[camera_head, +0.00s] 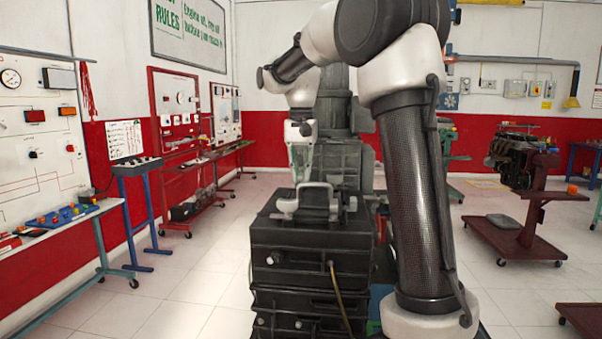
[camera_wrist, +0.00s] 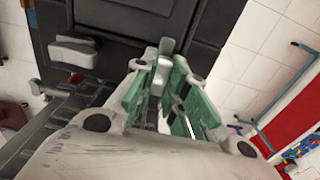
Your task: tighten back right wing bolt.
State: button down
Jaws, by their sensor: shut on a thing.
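My gripper (camera_head: 300,176) points down over the top of a black machine housing (camera_head: 300,240) in the head view. In the wrist view my gripper (camera_wrist: 165,70) has its green-padded fingers closed around a small light grey part (camera_wrist: 166,46), which appears to be the wing bolt. The fingers and the steep angle hide most of it, so its wings and seating cannot be told. In the head view pale grey fittings (camera_head: 316,198) stand on the housing top just below the fingers.
A second grey fitting (camera_wrist: 75,52) sits on the dark housing left of the fingers in the wrist view. A bench with controls (camera_head: 60,220) stands at left, and an engine on a red stand (camera_head: 525,165) at right. Tiled floor lies open on both sides.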

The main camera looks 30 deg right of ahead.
aim_at(301, 174)
dwell(0.3)
jog(key=c, duration=1.4)
grip_release()
jog(key=shift+c, duration=0.2)
jog(key=shift+r, duration=0.1)
notch_tip(301, 174, up, 12)
